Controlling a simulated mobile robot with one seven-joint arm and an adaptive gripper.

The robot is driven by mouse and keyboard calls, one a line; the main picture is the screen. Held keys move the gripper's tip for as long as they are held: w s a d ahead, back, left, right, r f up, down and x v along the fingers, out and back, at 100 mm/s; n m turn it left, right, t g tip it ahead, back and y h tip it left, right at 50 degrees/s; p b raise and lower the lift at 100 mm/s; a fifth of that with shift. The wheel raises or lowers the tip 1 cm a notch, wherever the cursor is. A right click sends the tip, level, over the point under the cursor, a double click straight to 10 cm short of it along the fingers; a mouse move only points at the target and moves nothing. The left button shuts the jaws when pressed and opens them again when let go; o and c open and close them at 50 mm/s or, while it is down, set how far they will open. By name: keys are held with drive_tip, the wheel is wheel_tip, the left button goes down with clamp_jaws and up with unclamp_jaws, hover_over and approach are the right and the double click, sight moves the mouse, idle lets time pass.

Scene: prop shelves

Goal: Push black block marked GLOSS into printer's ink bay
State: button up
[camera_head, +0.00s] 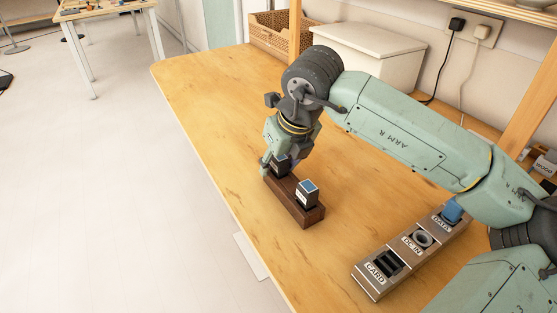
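A brown wooden holder (313,219) stands on the table with two dark blocks. The nearer block (307,196) has a blue top and a pale label. The other dark block (279,168) sits at the holder's far end, partly hidden by my gripper (276,167). My gripper points down over that far block, with a finger beside it. I cannot tell whether the fingers are closed on it. Neither label reads clearly, so I cannot tell which block is GLOSS. I cannot identify a printer's ink bay in view.
A panel (360,283) marked CARD, DC IN and DATA lies at the front right; a blue plug (452,211) is at DATA. A white box (362,60) and wicker basket (281,38) stand at the back. The table's left part is clear.

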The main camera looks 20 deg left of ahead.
drive_tip(key=shift+d+r+p, duration=0.1)
drive_tip(key=shift+r+p, duration=0.6)
drive_tip(key=shift+p, duration=0.45)
drive_tip(key=b+v, duration=0.2)
drive_tip(key=v, duration=0.8)
